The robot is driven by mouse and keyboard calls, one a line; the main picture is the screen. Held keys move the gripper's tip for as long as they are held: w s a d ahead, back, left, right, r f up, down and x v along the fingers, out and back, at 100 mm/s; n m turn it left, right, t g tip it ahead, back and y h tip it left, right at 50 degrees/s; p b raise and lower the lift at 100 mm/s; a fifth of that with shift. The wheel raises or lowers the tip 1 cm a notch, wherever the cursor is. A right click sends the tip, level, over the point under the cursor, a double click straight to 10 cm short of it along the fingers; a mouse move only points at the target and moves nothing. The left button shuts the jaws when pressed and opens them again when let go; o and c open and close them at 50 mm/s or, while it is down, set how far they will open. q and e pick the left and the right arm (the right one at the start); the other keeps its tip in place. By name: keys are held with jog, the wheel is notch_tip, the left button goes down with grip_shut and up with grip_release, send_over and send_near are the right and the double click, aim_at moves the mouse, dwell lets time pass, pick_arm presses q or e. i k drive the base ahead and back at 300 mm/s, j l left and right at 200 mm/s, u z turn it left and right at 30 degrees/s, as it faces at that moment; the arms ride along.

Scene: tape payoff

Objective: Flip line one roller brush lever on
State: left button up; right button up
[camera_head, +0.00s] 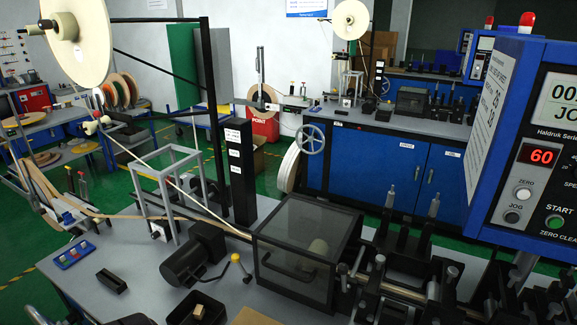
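A small lever with a yellow ball knob (236,258) stands on the grey bench top, between the black motor (193,260) and the clear-lidded box (297,252). It looks close to upright with a slight tilt. No label shows on it, so I cannot tell whether it is the roller brush lever or whether it is on. A blue block with small coloured buttons (74,254) sits at the bench's left. Neither of my grippers can be made out in the head view.
A blue control cabinet (540,130) with a display reading 60 fills the right side. A silver frame (170,192) and black post (240,170) stand behind the motor. A black open bin (196,310) holds a small tan block. A large tape reel (78,40) hangs upper left.

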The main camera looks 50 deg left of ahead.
aim_at(236, 258)
jog(key=u, duration=1.85)
jog(key=j+z, duration=0.2)
jog(key=z, duration=0.15)
jog(key=k+j+z, duration=0.15)
jog(key=z, duration=0.2)
jog(key=k+j+z, duration=0.15)
jog(key=z, duration=0.2)
